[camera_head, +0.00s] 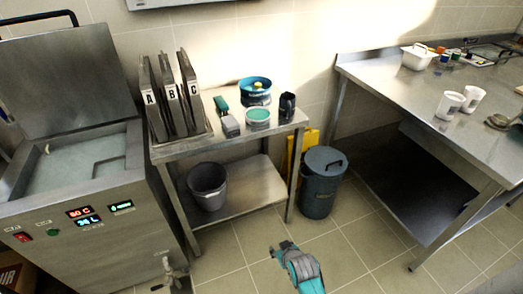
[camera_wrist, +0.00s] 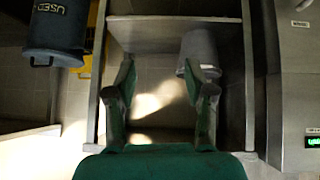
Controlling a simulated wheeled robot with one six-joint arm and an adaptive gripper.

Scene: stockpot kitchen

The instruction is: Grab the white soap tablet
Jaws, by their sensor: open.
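I cannot make out a white soap tablet in either view. A round container with a teal top (camera_head: 258,117) stands on the small steel table; its contents are too small to tell. My gripper (camera_head: 284,246) is low over the floor in front of that table, apart from everything. In the wrist view my gripper (camera_wrist: 160,68) has its two fingers spread with nothing between them.
The small steel table (camera_head: 228,148) also holds A, B, C panels (camera_head: 172,95), a blue bowl (camera_head: 256,98) and a dark cup (camera_head: 287,106). A grey bucket (camera_head: 208,187) sits on its lower shelf. A lidded bin (camera_head: 320,185) stands right; tiled floor is clear in front.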

